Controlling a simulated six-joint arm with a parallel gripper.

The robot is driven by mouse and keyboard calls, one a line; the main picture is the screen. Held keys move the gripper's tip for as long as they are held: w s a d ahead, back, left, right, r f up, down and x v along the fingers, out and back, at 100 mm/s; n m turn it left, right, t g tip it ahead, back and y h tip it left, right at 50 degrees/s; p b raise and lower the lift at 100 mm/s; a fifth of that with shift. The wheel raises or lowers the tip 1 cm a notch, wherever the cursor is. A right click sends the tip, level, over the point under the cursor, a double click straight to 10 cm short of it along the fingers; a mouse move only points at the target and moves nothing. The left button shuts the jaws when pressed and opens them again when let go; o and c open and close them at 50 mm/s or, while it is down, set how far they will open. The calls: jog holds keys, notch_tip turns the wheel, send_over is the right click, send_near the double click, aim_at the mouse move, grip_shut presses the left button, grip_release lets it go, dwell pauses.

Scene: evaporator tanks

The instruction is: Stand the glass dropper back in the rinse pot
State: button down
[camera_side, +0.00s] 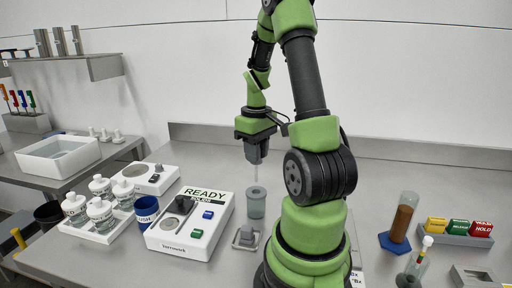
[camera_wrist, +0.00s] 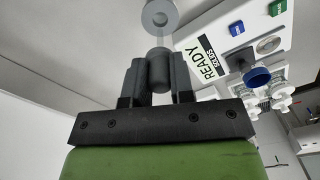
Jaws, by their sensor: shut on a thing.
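My gripper (camera_side: 256,140) points down above the rinse pot (camera_side: 256,206), a grey translucent cup with a round mouth. It is shut on the dropper's dark grey bulb (camera_wrist: 159,70), which sits between the two fingers in the wrist view. The dropper's thin clear glass tube (camera_side: 257,170) hangs upright from the gripper. Its lower end is close to the pot's mouth; I cannot tell whether it is just above or just inside. In the wrist view the pot (camera_wrist: 160,14) shows as a pale ring beyond the bulb, with the faint tube running toward it.
A white READY unit (camera_side: 190,225) with a dark knob and blue and green buttons stands just left of the pot. A small grey holder (camera_side: 246,237) sits in front of the pot. A tray of bottles (camera_side: 100,230) and a blue cup (camera_side: 147,209) are further left.

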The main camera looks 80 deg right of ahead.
jog(key=shift+f, duration=4.2)
jog(key=c, duration=0.9)
grip_release()
notch_tip(320, 180, up, 10)
